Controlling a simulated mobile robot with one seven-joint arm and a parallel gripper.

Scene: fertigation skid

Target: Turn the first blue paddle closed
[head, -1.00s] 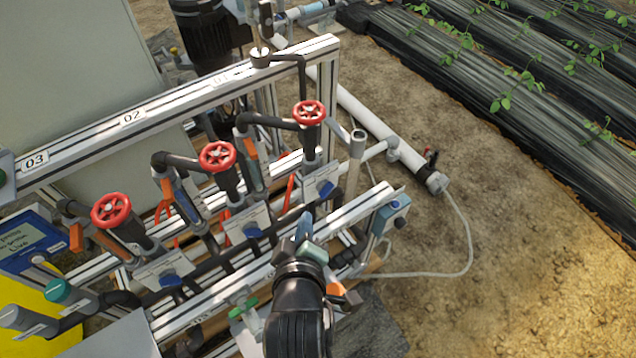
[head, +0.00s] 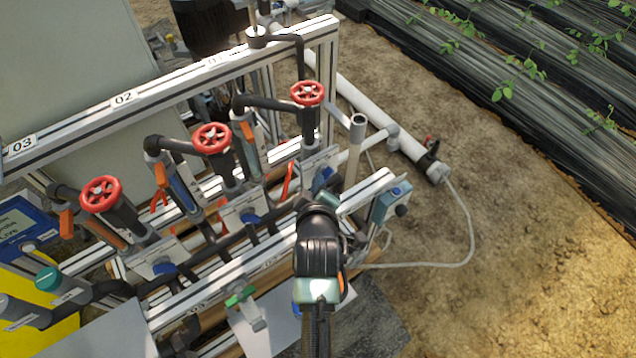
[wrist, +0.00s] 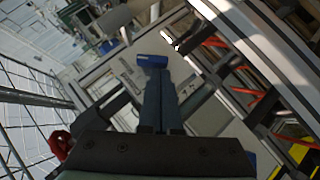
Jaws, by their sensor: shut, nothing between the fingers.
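In the wrist view my gripper (wrist: 153,85) is shut, its two dark fingers side by side with nothing between them. A blue paddle (wrist: 152,61) shows right at the fingertips, over a pale plate; I cannot tell whether they touch. In the head view my gripper (head: 325,188) is at the rightmost blue paddle (head: 323,177), below the right red handwheel. My wrist and hand hide much of this spot. Two more blue paddles, a middle one (head: 250,218) and a left one (head: 163,268), sit on pale plates further left along the skid.
Red handwheels (head: 308,93) on dark pipes stand above the paddles. A metal rail (head: 170,88) with number labels runs behind. An upright grey pipe (head: 356,150) and a blue-grey box (head: 392,202) stand close right of my gripper. Open soil lies further right.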

